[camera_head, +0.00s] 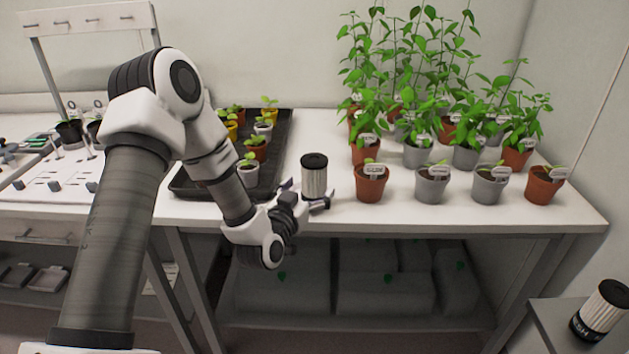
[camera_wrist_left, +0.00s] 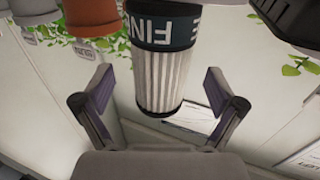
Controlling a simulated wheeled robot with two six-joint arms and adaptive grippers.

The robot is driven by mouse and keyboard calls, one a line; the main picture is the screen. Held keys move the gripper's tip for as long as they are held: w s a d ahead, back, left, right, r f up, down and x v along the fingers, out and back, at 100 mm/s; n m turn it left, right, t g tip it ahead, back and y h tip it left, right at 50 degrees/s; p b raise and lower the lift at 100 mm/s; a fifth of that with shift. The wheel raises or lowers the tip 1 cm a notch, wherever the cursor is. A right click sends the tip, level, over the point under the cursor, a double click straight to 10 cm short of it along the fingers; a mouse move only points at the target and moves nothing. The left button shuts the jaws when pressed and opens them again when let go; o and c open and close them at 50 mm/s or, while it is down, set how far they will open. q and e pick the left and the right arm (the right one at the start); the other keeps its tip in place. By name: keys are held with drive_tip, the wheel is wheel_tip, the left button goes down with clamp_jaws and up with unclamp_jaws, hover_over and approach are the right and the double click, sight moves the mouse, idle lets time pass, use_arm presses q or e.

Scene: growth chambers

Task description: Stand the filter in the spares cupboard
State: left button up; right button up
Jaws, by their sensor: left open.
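A white pleated filter (camera_head: 314,180) with a dark top stands upright on the white bench, between the seedling tray and the potted plants. In the left wrist view the filter (camera_wrist_left: 162,80) appears inverted, with a dark band reading "FINE". My left gripper (camera_head: 307,194) is open, reaching in from the front with its fingers apart around the filter's sides; gaps show on both sides in the wrist view. A second pleated filter (camera_head: 606,308) with dark ends stands on a small grey surface at bottom right. I cannot identify a spares cupboard. My right gripper is not in view.
A black tray (camera_head: 192,183) of seedlings is left of the filter. Several potted plants (camera_head: 433,185) stand close on its right. The bench (camera_head: 400,213) has a narrow clear strip along its front edge. Translucent boxes (camera_head: 385,293) sit on the shelf below.

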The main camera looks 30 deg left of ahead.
sight(314, 180)
use_arm(q)
drive_tip(key=w, duration=0.2)
drive_tip(key=shift+w+a, duration=0.35)
drive_tip(key=shift+a, duration=0.05)
drive_tip(key=shift+w+r, duration=0.1)
drive_tip(key=shift+w, duration=0.05)
drive_tip(key=shift+d, duration=0.1)
drive_tip(key=c, duration=1.5)
